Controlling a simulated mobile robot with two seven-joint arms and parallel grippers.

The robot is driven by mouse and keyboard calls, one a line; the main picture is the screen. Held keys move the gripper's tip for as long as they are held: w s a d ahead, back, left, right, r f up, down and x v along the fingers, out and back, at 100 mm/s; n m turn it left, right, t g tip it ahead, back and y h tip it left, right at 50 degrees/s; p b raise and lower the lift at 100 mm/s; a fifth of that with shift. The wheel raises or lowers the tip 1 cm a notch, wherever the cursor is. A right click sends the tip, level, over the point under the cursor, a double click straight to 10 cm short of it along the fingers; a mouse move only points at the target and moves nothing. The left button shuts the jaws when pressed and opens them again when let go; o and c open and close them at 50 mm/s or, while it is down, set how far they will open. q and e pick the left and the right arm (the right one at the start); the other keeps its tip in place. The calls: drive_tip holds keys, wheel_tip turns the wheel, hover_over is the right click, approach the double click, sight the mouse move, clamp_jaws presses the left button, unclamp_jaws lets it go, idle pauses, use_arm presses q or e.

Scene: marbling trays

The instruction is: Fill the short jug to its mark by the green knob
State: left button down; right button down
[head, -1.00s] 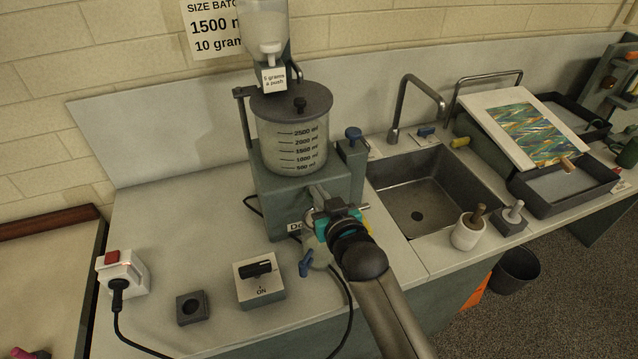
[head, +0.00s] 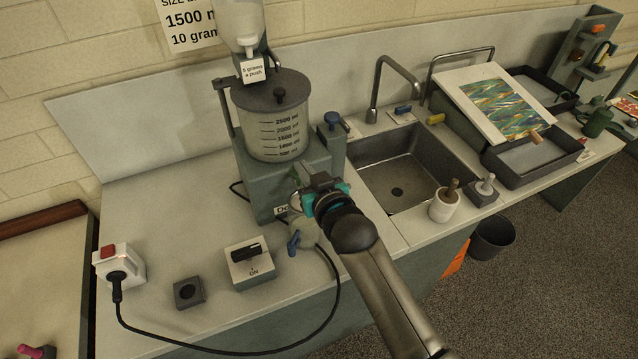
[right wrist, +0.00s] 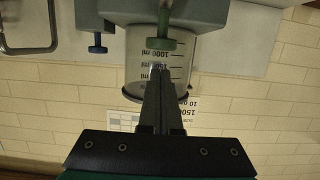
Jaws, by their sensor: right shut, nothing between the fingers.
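My right gripper (head: 306,177) is shut and empty at the front of the grey dispenser base, below the clear graduated tank (head: 275,145). In the right wrist view its closed fingers (right wrist: 160,72) point at a green knob (right wrist: 165,48) just beyond the tips. I cannot tell whether they touch it. In the head view the gripper covers the knob. A pale rounded vessel (head: 305,231) with a blue part (head: 293,243) stands below the gripper, partly hidden. It may be the short jug; its mark and water level do not show. My left gripper is out of view.
A blue knob (head: 332,121) is on the dispenser's right side. A switch box (head: 249,265), a small dark block (head: 188,292) and a plugged socket (head: 118,265) with a trailing cable are at the left. The sink (head: 398,170) and a white mortar (head: 444,206) are at the right.

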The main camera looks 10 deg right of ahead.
drive_tip(key=v, duration=0.8)
drive_tip(key=shift+s, duration=0.1)
idle(0.6)
